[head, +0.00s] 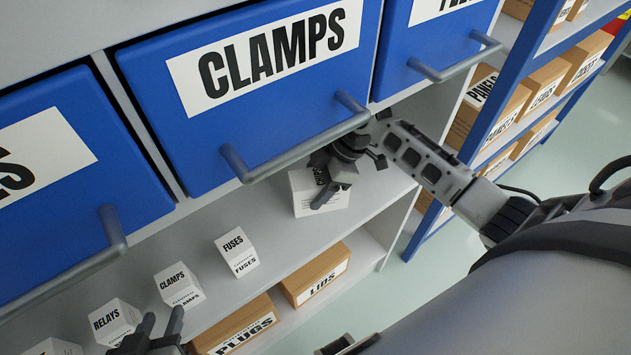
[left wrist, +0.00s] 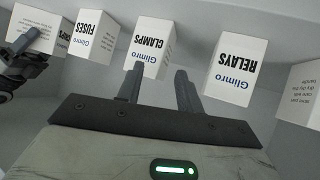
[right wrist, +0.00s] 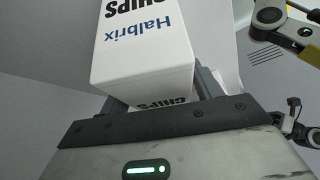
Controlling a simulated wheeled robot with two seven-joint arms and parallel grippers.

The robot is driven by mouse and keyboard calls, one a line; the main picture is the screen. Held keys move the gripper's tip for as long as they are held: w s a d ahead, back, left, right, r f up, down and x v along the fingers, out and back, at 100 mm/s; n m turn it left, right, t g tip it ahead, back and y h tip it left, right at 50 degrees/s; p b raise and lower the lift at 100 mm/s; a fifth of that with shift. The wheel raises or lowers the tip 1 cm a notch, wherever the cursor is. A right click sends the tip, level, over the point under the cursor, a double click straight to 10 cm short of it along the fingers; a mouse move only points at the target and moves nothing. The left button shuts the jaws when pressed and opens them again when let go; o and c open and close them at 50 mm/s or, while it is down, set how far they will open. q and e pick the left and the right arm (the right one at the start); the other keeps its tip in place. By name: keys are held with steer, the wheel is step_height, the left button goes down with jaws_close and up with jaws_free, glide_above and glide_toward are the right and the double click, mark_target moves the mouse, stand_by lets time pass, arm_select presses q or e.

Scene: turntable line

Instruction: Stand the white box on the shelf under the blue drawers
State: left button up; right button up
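The white box marked CHIPS (head: 304,202) is at the shelf (head: 215,285) under the blue CLAMPS drawer (head: 270,120). My right gripper (head: 335,185) is around it from the right, and one dark finger covers part of its face. In the right wrist view the box (right wrist: 145,60) fills the space between the fingers, which look shut on it. Whether its base touches the shelf is hard to tell. My left gripper (head: 152,338) is open and empty, low at the left. The left wrist view shows its fingers (left wrist: 158,95) apart, in front of the CLAMPS box.
White boxes stand in a row on the shelf: FUSES (head: 237,253), CLAMPS (head: 180,287), RELAYS (head: 115,321) and another at far left. Drawer handles (head: 295,145) jut out above. Brown PLUGS (head: 235,328) and LIDS (head: 316,275) boxes sit below. A blue rack stands right.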

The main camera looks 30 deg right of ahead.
arm_select(q)
steer(key=shift+r, duration=0.1)
arm_select(e)
steer(key=shift+o, duration=0.3)
steer(key=shift+r, duration=0.15)
steer(key=shift+d+r, duration=0.15)
steer(key=shift+r, duration=0.1)
arm_select(q)
steer(key=shift+d+f+b, duration=0.1)
steer(key=shift+f+b, duration=0.1)
steer(key=shift+b, duration=0.4)
arm_select(e)
steer(key=s+d, duration=0.1)
steer(key=d, duration=0.2)
steer(key=s+d, duration=0.1)
steer(key=d, duration=0.3)
steer(key=s+d, duration=0.1)
steer(key=d, duration=0.2)
steer(key=shift+d+r, duration=0.15)
steer(key=shift+d, duration=0.15)
arm_select(q)
steer(key=shift+f, duration=0.1)
arm_select(e)
steer(key=shift+s+d+r, duration=0.1)
steer(key=shift+s+d, duration=0.05)
steer(key=shift+d, duration=0.45)
arm_select(q)
steer(key=shift+s, duration=0.1)
